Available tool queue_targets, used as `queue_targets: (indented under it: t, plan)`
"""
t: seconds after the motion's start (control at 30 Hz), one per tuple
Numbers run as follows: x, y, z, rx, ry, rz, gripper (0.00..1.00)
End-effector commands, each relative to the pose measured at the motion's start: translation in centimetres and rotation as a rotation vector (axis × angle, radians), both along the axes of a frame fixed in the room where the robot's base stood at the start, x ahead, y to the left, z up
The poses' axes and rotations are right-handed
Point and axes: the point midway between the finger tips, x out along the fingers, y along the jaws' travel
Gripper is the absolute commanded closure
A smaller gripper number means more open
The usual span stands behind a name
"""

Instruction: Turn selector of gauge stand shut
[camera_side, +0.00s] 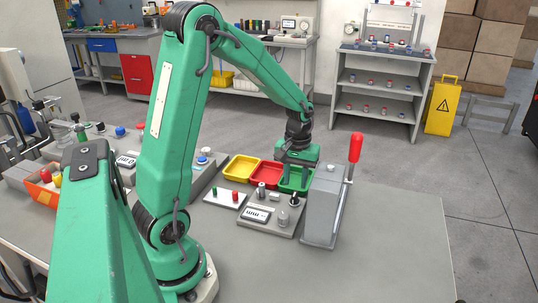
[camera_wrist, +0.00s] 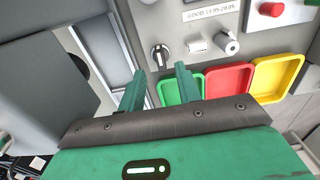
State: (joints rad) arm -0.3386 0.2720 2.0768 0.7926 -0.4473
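The gauge stand (camera_side: 285,227) is a grey plate with a display, metal fittings and a small black selector (camera_side: 294,200) near its right corner. In the wrist view the selector (camera_wrist: 159,56) is a round black knob with a light pointer bar, on the grey panel of the stand (camera_wrist: 185,59). My gripper (camera_side: 295,182) points down behind the stand, by the green tray. In the wrist view my gripper (camera_wrist: 160,69) has two green fingers spread apart with nothing between them. The selector shows just beyond the gap between the fingertips, apparently untouched.
Green (camera_wrist: 178,87), red (camera_wrist: 228,80) and yellow (camera_wrist: 278,76) trays sit beside the stand. A grey block with a red-handled lever (camera_side: 355,150) stands close on the stand's right. A small plate with red and green buttons (camera_side: 227,198) lies left. The table's right front is clear.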

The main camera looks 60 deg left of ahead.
Motion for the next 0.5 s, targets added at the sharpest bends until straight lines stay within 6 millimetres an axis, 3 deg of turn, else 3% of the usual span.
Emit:
queue_targets:
  t: [0.3, 0.5]
  plan:
    - [-0.1, 0.0, -3.9, -0.001, 0.003, 0.000, 0.66]
    - [0.0, 0.0, -5.3, -0.001, 0.002, 0.000, 0.66]
